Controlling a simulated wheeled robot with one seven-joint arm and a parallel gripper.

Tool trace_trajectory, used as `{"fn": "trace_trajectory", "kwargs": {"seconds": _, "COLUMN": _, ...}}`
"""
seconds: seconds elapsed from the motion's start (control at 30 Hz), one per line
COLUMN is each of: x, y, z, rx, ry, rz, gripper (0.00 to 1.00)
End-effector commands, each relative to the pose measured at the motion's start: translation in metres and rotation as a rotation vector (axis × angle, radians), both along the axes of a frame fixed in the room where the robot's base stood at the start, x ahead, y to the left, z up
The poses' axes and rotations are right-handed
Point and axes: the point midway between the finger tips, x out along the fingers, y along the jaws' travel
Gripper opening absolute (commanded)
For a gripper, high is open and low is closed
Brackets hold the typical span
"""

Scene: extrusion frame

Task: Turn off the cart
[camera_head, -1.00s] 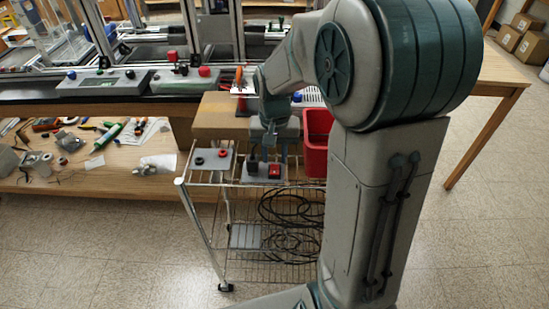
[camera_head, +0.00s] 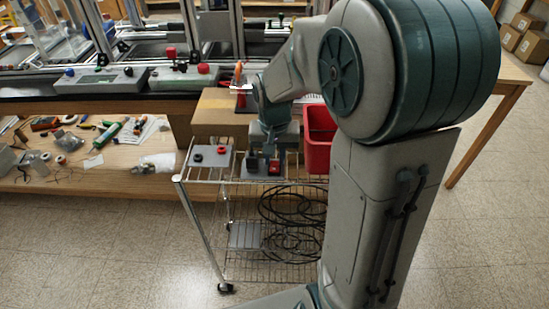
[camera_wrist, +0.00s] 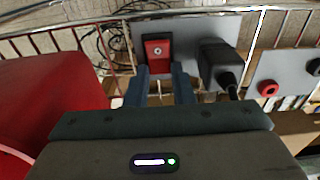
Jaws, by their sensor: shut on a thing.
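The cart (camera_head: 190,210) is a chrome wire rack with a grey panel on its top. On that panel is a red switch (camera_head: 275,168) in a black frame. The switch also shows at the top centre of the wrist view (camera_wrist: 157,49). A black plug (camera_wrist: 217,62) with a cable is to its right there, and to its left in the head view. My gripper (camera_head: 267,151) is low over the panel. In the wrist view its two blue-grey fingers (camera_wrist: 160,72) are a little apart, shut on the red switch at its near edge. The exact contact is hard to see.
A red bin (camera_head: 318,150) stands close to my gripper and fills the left of the wrist view. A cardboard box (camera_head: 220,115) is behind the cart. A second grey panel (camera_head: 209,160) carries red and black sockets. Black cables (camera_head: 290,210) hang below. Floor is free at front left.

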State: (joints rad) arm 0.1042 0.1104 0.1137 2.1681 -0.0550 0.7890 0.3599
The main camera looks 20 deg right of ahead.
Motion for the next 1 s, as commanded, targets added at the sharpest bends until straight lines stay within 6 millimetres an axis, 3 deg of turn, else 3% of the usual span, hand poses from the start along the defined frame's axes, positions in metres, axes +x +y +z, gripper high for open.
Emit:
{"fn": "trace_trajectory", "kwargs": {"seconds": 0.37, "x": -0.0046, "y": 0.002, "z": -0.0009, "rx": -0.057, "ry": -0.185, "rz": 0.0, "gripper": 0.0}}
{"fn": "trace_trajectory", "kwargs": {"seconds": 0.8, "x": -0.0052, "y": 0.0023, "z": 0.0032, "rx": -0.064, "ry": -0.207, "rz": 0.001, "gripper": 0.0}}
{"fn": "trace_trajectory", "kwargs": {"seconds": 0.83, "x": -0.0052, "y": 0.0024, "z": 0.0032, "rx": -0.064, "ry": -0.207, "rz": 0.001, "gripper": 0.27}}
{"fn": "trace_trajectory", "kwargs": {"seconds": 1.0, "x": -0.0054, "y": 0.0022, "z": 0.0028, "rx": -0.065, "ry": -0.205, "rz": 0.0, "gripper": 0.31}}
